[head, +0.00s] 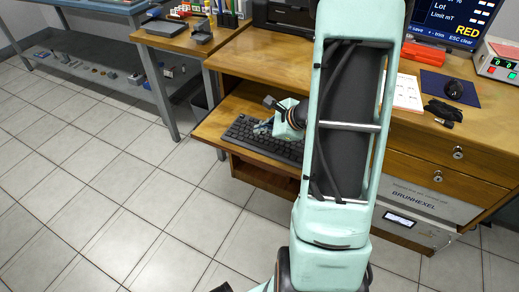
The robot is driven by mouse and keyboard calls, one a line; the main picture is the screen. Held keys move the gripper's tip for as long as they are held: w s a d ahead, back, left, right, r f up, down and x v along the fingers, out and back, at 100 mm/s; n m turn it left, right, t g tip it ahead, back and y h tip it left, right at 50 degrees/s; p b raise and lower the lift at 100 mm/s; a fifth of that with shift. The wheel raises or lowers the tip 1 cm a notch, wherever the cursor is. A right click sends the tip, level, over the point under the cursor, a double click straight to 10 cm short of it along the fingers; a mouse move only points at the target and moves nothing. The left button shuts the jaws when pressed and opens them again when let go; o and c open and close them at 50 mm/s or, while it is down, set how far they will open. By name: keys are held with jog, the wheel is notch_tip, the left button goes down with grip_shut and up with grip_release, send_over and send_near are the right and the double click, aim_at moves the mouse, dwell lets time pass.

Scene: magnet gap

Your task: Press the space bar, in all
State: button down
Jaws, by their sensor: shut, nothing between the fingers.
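A black keyboard (240,131) lies on the pulled-out wooden tray (212,130) of the desk. Its right part is hidden behind my arm. The space bar cannot be made out at this size. My gripper (262,127) is small in the view, at the end of my pale green arm, over the middle of the keyboard. It looks shut and empty. Whether its tips touch a key or hover above the keys, I cannot tell.
A monitor (455,17) at the top right shows "Lot", "Limit mT" and a yellow "RED". A mouse (453,89) on a dark pad, a paper sheet (404,92) and a red-and-white meter (498,62) stand on the desk. The tiled floor at left is clear.

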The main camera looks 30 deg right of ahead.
aim_at(255, 141)
jog(key=shift+f+b, duration=1.4)
jog(key=shift+f, duration=0.35)
jog(key=shift+f, duration=0.2)
jog(key=shift+f+b, duration=0.25)
jog(key=shift+b, duration=0.4)
jog(key=shift+f+b, duration=0.35)
jog(key=shift+b, duration=0.1)
jog(key=shift+r, duration=0.15)
dwell(0.5)
jog(key=shift+r+p, duration=0.45)
jog(key=shift+r, duration=0.2)
jog(key=shift+r+p, duration=1.8)
jog(key=shift+r, duration=0.7)
